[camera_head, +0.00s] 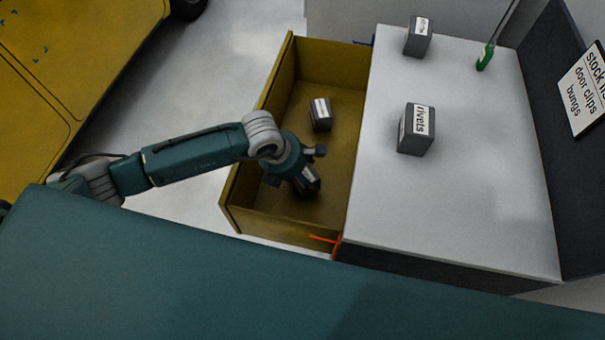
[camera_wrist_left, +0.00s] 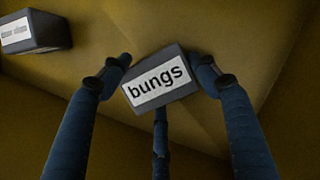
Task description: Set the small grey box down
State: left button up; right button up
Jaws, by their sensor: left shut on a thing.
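The small grey box labelled "bungs" (camera_wrist_left: 160,82) is between the fingers of my left gripper (camera_wrist_left: 158,85), which is shut on it. In the head view, my left gripper (camera_head: 307,180) reaches down into the near end of the open yellow drawer (camera_head: 338,185). The held box shows there only in part, under the gripper. In the left wrist view it looks slightly tilted, with its label facing the camera. I cannot tell whether it touches the drawer floor. My right gripper is not in view.
Another grey box (camera_head: 320,114) stands farther back in the drawer; its small label looks like "door clips" in the left wrist view (camera_wrist_left: 36,32). On the white worktop (camera_head: 465,200) are a "rivets" box (camera_head: 416,130), another grey box (camera_head: 418,38) and a green-handled tool (camera_head: 485,57). A stock note hangs right (camera_head: 585,90).

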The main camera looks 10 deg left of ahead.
pick_arm(q)
jog(key=shift+f, duration=0.65)
jog(key=o, duration=1.3)
jog(key=shift+o, duration=0.2)
jog(key=shift+r, duration=0.3)
jog(key=b+v, duration=0.2)
jog(key=v, duration=0.9)
jog(key=shift+r, duration=0.2)
jog(key=shift+s+a, duration=0.1)
jog(key=shift+a, duration=0.05)
